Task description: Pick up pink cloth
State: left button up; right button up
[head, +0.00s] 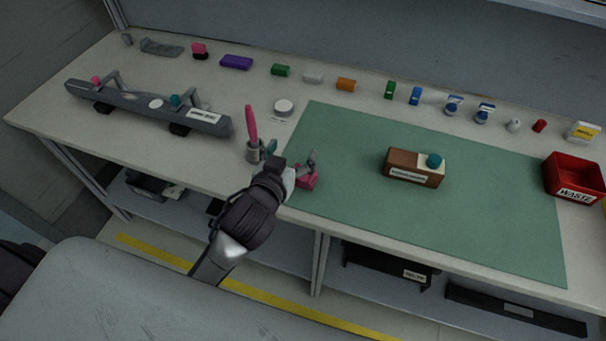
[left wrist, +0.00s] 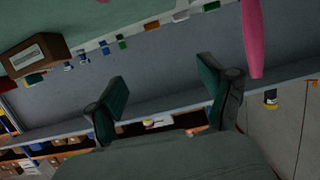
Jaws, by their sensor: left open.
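A small pink folded piece, which looks like the pink cloth (head: 307,181), lies at the left edge of the green mat (head: 450,225). My left gripper (head: 292,153) is over the table's front edge there, partly covering the cloth in the head view. Whether it touches the cloth cannot be told. In the left wrist view the left gripper (left wrist: 165,88) has its two green-padded fingers spread with nothing between them. The cloth is not clearly seen in that view. My right gripper is not in view.
A pink-handled tool (head: 251,123) stands in a grey cup (head: 254,151) close left of the gripper; its handle (left wrist: 253,35) shows in the left wrist view. A brown box (head: 400,165) sits on the mat. A red waste bin (head: 573,178) stands right. Small items line the back.

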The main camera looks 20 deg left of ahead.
pick_arm(q)
jog(key=w+d+r+m+t+h, duration=0.2)
jog(key=d+r+m+h, duration=0.2)
jog(key=d+r+h, duration=0.4)
jog(key=w+d+r+m+t+h, duration=0.15)
jog(key=d+r+m+h, duration=0.35)
jog(key=r, duration=0.5)
jog(key=s+d+r+m+g+h, duration=0.1)
jog(key=s+d+m+g+h, duration=0.4)
jog(key=d+m+g+h, duration=0.55)
jog(key=n+g+y, duration=0.1)
jog(key=g+y, duration=0.7)
jog(key=y, duration=1.6)
send_near(303, 176)
jog(key=f+p, duration=0.1)
jog(key=w+f+p, duration=0.1)
jog(key=f, duration=0.1)
jog(key=shift+a+f, duration=0.15)
jog(key=shift+f, duration=0.8)
jog(key=shift+f+p, duration=0.3)
notch_tip(303, 176, down, 4)
jog(key=shift+s+a+r+p, duration=0.15)
jog(key=shift+s+a+p, duration=0.05)
jog(key=shift+p, duration=0.45)
jog(key=shift+f, duration=0.4)
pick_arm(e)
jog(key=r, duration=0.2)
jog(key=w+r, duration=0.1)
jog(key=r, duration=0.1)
